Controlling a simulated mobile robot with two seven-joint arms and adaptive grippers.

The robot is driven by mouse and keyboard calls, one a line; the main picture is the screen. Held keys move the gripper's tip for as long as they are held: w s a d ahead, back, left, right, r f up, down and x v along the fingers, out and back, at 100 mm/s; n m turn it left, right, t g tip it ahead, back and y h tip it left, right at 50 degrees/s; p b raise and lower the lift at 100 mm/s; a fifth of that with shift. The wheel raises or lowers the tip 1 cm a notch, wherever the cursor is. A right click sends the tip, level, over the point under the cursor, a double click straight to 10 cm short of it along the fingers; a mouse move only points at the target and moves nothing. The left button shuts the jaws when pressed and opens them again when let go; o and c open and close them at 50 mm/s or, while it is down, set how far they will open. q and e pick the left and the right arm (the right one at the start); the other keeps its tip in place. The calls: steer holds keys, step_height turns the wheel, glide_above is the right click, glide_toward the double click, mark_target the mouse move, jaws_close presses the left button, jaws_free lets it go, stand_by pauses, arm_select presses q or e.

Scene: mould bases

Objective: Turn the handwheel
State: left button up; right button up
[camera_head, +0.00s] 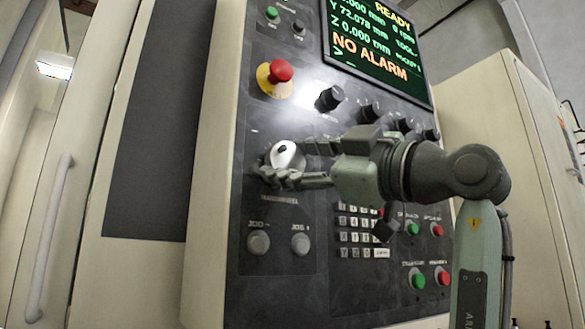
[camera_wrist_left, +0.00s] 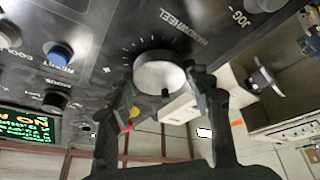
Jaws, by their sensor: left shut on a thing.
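The handwheel (camera_head: 287,155) is a small pale round knob with a dark spot on its face, on the dark control panel (camera_head: 285,215). My left gripper (camera_head: 284,162) reaches it from the right and is shut on it, one finger above and one below. In the left wrist view the handwheel (camera_wrist_left: 160,76) sits between the two fingers of my left gripper (camera_wrist_left: 162,84), with a ring of tick marks and the printed word HANDWHEEL beside it. A small dark nub shows on its rim. My right gripper is not in view.
A red emergency button (camera_head: 280,71) on a yellow base and a black knob (camera_head: 329,98) stick out above the handwheel. Two grey jog buttons (camera_head: 258,243) sit below it. The screen (camera_head: 378,45) reads NO ALARM. A keypad (camera_head: 362,232) and coloured buttons lie near my arm.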

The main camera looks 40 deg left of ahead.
arm_select(q)
steer(key=shift+n, duration=0.7)
steer(key=shift+r+n+g, duration=0.1)
steer(key=shift+n+g, duration=0.3)
steer(key=shift+n, duration=0.1)
steer(key=n+g+h, duration=0.1)
steer(key=n, duration=0.1)
steer(key=n+h+p, duration=0.1)
steer(key=n, duration=0.2)
steer(key=shift+r+g+p, duration=0.15)
steer(key=shift+g+p, duration=0.15)
steer(key=shift+g, duration=0.1)
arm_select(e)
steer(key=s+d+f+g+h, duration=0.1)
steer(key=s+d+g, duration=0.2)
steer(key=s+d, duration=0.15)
arm_select(q)
steer(key=n+h+p, duration=0.1)
steer(key=n, duration=0.1)
steer(key=n+h+p, duration=0.1)
steer(key=n, duration=0.2)
steer(key=shift+w+r, duration=0.1)
steer(key=shift+n+h+p, duration=0.4)
steer(key=shift+n+p, duration=0.25)
steer(key=shift+n, duration=0.45)
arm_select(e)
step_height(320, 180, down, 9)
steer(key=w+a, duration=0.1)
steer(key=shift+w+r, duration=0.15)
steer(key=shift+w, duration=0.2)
